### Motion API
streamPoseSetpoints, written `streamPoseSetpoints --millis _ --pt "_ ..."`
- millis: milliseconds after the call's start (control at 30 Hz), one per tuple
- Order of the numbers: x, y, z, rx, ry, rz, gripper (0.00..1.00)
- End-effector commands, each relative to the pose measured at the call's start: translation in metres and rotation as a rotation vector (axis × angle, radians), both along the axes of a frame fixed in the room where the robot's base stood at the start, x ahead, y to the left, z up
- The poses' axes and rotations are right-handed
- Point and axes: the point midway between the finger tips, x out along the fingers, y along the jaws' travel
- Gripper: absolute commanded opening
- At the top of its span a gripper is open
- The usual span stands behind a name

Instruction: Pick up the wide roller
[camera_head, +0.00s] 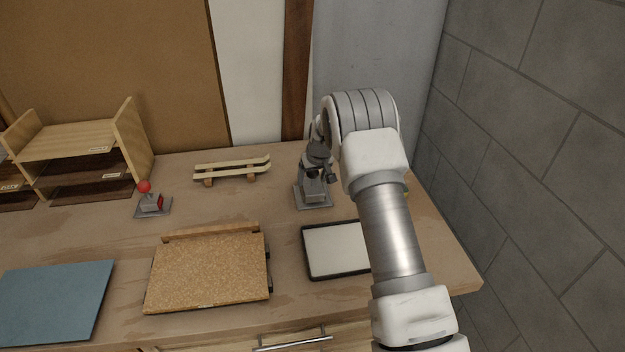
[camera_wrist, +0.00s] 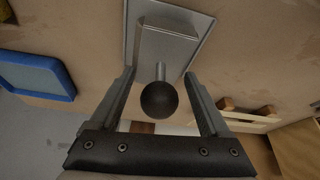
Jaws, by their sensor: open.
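I cannot make out a wide roller for certain in either view. My gripper (camera_head: 318,172) points down over a grey stand with a flat base plate (camera_head: 313,203) at the back of the bench. In the wrist view my gripper (camera_wrist: 160,76) is open, one finger on each side of a dark ball knob (camera_wrist: 160,100) on a short metal stem. The stem joins a grey metal block on the stand's plate (camera_wrist: 203,48). I see no clear contact between fingers and knob. A dark object (camera_wrist: 7,12) is cut off at the wrist view's left edge. My arm hides the bench's right part.
A slatted wooden rack (camera_head: 232,170), a red-knobbed lever (camera_head: 146,188) and a wooden shelf (camera_head: 80,139) stand to the left. A cork-coloured board (camera_head: 208,273), a dark-rimmed tray (camera_head: 306,262) and a blue panel (camera_head: 52,300) lie in front. A blue-rimmed item (camera_wrist: 68,82) shows in the wrist view.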

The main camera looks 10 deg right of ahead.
Motion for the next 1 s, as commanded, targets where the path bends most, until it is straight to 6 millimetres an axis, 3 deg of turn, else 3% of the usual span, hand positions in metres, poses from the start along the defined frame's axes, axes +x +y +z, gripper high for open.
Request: streamPoseSetpoints --millis 167,433,567,600,833,1000 --pt "0.000 0.000 0.000 0.000 0.000 0.000 0.76" --pt "0.000 0.000 0.000 0.000 0.000 0.000 0.28" --pt "0.000 0.000 0.001 0.000 -0.001 0.000 0.22" --pt "0.000 0.000 0.001 0.001 -0.001 -0.001 0.00" --pt "0.000 0.000 0.006 0.000 -0.001 0.000 0.00" --pt "0.001 0.000 0.029 0.000 -0.005 -0.001 0.00"
